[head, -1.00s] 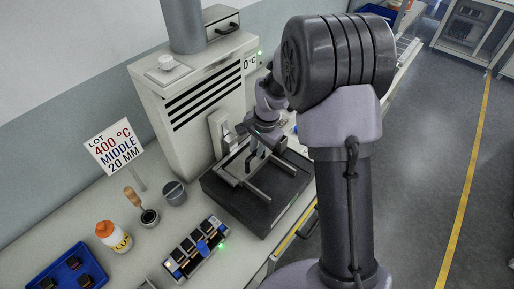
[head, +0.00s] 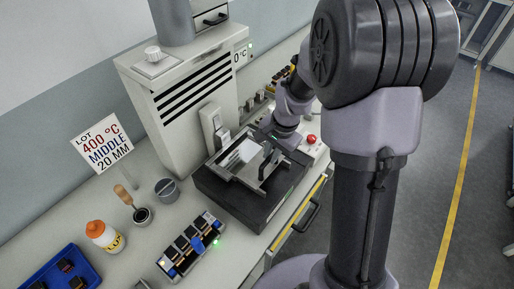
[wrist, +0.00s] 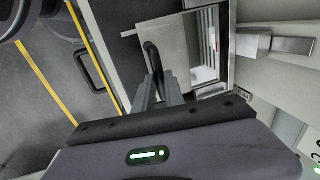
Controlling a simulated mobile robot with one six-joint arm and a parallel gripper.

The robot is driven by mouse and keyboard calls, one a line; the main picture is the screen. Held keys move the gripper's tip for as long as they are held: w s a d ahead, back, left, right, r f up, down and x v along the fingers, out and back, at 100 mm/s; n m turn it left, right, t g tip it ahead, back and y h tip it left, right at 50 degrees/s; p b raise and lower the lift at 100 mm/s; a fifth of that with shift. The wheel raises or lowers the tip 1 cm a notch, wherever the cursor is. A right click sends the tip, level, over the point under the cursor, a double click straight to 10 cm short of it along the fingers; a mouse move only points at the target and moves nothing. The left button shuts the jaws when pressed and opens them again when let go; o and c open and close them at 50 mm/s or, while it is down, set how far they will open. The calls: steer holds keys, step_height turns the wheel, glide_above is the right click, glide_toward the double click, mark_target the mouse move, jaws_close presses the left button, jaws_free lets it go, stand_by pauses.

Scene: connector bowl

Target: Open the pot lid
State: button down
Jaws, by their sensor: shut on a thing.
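The solder pot (head: 232,200) is a black box in front of the grey cabinet. Its lid is a flat grey metal plate with a black bar handle (wrist: 152,58); the lid plate (wrist: 177,42) shows beside the handle in the wrist view. A bright, mirror-like surface (head: 238,156) is exposed next to the lid, so the lid covers only part of the pot top. My gripper (wrist: 158,86) is shut on the handle, also seen in the head view (head: 271,153). The fingers partly hide the handle's near end.
The grey cabinet (head: 185,110) stands close behind the pot. A red button (head: 311,139) lies to the pot's right. A board fixture (head: 192,243), grey cup (head: 167,190), bottle (head: 103,235) and blue tray (head: 62,272) occupy the bench at left.

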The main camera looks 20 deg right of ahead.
steer(key=shift+s+d, duration=0.35)
steer(key=shift+s, duration=0.1)
steer(key=c, duration=1.4)
jaws_free()
step_height(320, 180, up, 17)
steer(key=s+d+p, duration=0.2)
steer(key=s+p, duration=0.1)
steer(key=p, duration=0.2)
